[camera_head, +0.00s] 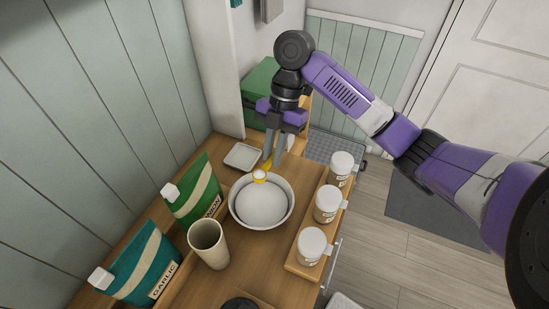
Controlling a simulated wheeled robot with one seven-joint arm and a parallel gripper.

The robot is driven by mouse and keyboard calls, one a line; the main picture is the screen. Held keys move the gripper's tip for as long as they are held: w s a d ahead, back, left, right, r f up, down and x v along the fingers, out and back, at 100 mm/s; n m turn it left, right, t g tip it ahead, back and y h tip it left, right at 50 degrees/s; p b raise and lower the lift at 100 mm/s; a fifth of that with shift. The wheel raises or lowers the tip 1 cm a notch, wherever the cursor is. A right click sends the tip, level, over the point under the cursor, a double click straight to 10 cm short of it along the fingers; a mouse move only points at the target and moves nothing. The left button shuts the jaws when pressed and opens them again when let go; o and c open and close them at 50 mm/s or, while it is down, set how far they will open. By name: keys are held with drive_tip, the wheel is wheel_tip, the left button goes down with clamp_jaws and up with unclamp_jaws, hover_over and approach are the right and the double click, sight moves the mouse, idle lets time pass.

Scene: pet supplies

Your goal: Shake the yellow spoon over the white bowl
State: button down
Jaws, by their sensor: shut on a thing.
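The white bowl (238,212) stands on the wooden counter and looks empty or pale inside. The yellow spoon (267,166) is held at its upper part by my gripper (277,155), which points down and is shut on it. The spoon's lower end (260,176) lies over or at the far rim of the bowl, with something whitish in it. I cannot tell whether it touches the rim. The fingers hide part of the handle.
Several white-lidded jars (326,203) stand on a wooden tray (297,258) to the right. A beige cup (208,243), a green bag (193,194) and a teal bag (143,268) stand left. A small white dish (241,156) and a green box (258,88) are behind.

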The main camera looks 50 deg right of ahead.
sight(264, 165)
drive_tip(key=a, duration=0.3)
drive_tip(key=shift+a, duration=0.15)
drive_tip(key=shift+d, duration=1.7)
